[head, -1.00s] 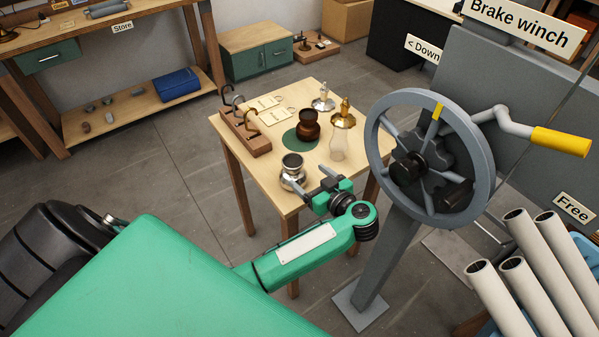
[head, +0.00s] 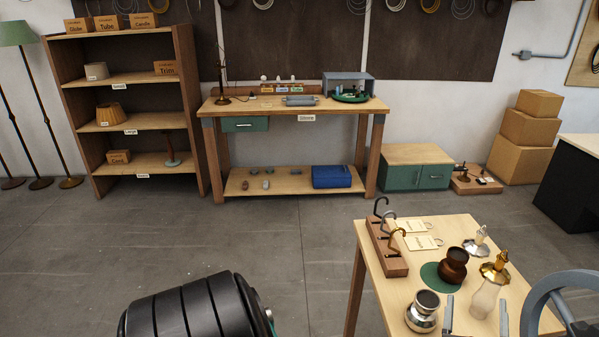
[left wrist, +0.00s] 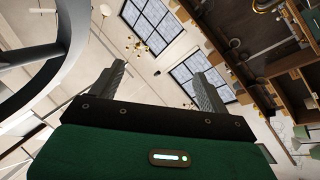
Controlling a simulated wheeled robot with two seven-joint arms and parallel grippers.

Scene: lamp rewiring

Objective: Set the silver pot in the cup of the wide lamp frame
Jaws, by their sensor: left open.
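The silver pot (head: 423,310), with a dark round opening, stands upright on the front of the small wooden table (head: 388,297). My left gripper (head: 475,318) is open at the bottom edge of the head view, its two grey fingers apart, just right of the pot. My right gripper is not in view.
A brown pot (head: 453,262) stands on a green mat. A silver fitting (head: 478,242), a brass fitting (head: 496,267) and a glass chimney (head: 485,298) are nearby. A hook rack (head: 387,250) lines the left edge.

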